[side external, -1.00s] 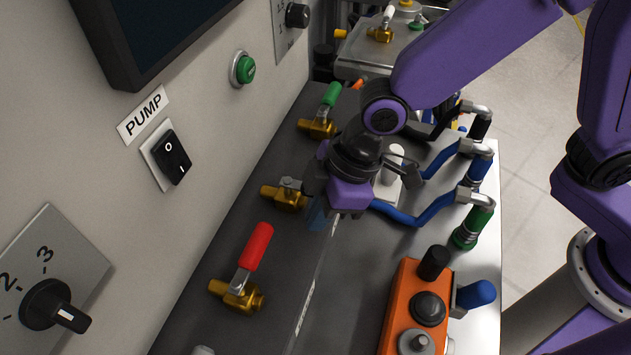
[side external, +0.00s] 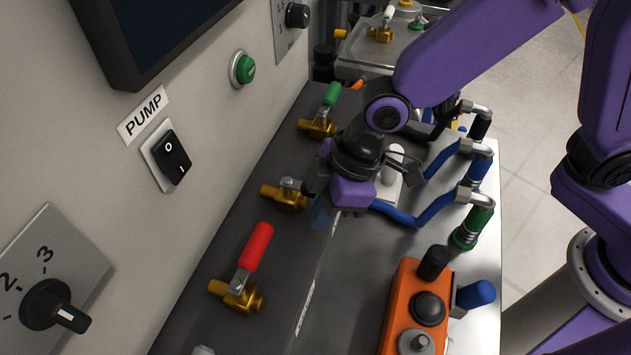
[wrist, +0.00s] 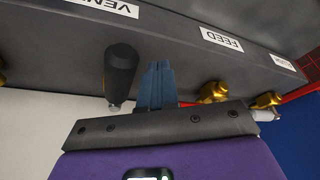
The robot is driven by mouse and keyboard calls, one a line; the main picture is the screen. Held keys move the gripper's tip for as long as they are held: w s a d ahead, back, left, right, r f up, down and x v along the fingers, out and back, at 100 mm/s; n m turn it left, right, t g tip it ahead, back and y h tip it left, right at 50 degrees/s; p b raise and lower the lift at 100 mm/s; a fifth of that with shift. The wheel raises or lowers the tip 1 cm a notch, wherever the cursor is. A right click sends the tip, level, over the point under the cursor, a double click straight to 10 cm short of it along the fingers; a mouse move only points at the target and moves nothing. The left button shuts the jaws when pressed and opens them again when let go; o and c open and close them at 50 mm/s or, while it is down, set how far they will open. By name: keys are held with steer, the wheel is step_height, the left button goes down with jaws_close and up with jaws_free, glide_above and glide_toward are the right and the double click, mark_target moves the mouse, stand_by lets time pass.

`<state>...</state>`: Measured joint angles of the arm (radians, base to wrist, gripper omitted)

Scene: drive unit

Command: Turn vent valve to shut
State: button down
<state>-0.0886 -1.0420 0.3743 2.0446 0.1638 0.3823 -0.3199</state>
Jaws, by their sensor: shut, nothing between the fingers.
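In the wrist view a VENT label (wrist: 105,5) is on the dark bench edge, with a black handle (wrist: 121,70) on a metal stem below it. My gripper's blue fingers (wrist: 157,85) are together, just right of this handle, with nothing between them. In the side view my gripper (side external: 321,214) is low over the dark bench top, right of the middle brass valve (side external: 284,196). My gripper and wrist cover the area where that valve's handle would show. I cannot tell whether the fingers touch the handle.
A red-handled valve (side external: 255,248) stands in front and a green-handled valve (side external: 331,96) behind. An orange control box (side external: 402,295) sits at front right. Blue hoses (side external: 432,208) run along the right side. The panel wall with the PUMP switch (side external: 172,157) is at left.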

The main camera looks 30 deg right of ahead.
steer(key=shift+w+d, duration=0.15)
steer(key=shift+d, duration=0.5)
steer(key=shift+w+d, duration=0.45)
steer(key=shift+d, duration=0.3)
steer(key=shift+w+d, duration=0.55)
steer(key=shift+d, duration=0.05)
